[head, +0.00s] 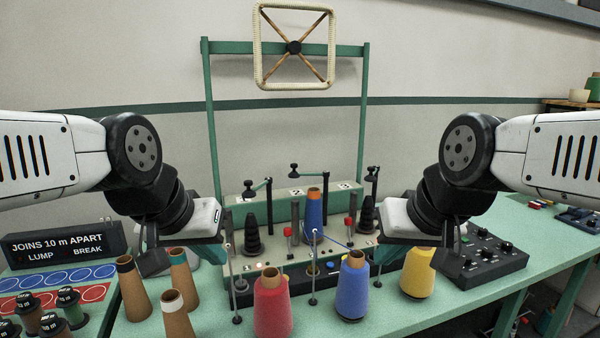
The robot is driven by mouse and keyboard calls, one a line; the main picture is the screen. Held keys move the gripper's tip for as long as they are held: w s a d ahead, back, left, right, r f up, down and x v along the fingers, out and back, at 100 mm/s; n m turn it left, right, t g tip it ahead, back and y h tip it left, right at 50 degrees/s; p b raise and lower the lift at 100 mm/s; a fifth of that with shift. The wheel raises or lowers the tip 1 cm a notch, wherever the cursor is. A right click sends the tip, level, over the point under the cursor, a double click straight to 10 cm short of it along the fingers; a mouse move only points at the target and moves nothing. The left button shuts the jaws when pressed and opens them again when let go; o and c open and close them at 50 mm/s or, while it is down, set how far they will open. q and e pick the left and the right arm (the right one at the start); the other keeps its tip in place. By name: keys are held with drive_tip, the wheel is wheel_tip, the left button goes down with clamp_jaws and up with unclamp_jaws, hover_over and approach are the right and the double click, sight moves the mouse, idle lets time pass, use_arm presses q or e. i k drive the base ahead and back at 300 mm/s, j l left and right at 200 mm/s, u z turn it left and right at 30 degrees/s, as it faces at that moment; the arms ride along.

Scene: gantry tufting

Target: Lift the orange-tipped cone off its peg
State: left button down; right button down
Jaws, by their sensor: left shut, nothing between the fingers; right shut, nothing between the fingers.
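A blue cone with an orange-brown tip (314,212) stands upright on the machine at the back middle; any peg inside it is hidden. A red cone (272,308), a second blue cone (353,290) and a yellow cone (418,274) stand in front, with tan or brown tops where visible. I cannot tell for certain which tip the task calls orange. My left gripper (152,258) is shut and empty, left of the machine above the bare brown cones. My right gripper (447,250) is shut and empty, above and right of the yellow cone. Both are apart from the back blue cone.
Several brown cones (134,292) stand at the front left, near a tray of dark spools (70,306) and a sign box (62,246). Thin upright guides (312,270) stand before the machine (290,264). A control box (485,258) sits right. The right table top (530,236) has free room.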

sight(313, 218)
drive_tip(key=l+u, duration=0.2)
drive_tip(key=u, duration=0.15)
drive_tip(key=i+l+u, duration=0.1)
drive_tip(key=l+u, duration=0.15)
drive_tip(key=u, duration=0.15)
drive_tip(key=l+u, duration=0.35)
drive_tip(key=j, duration=0.1)
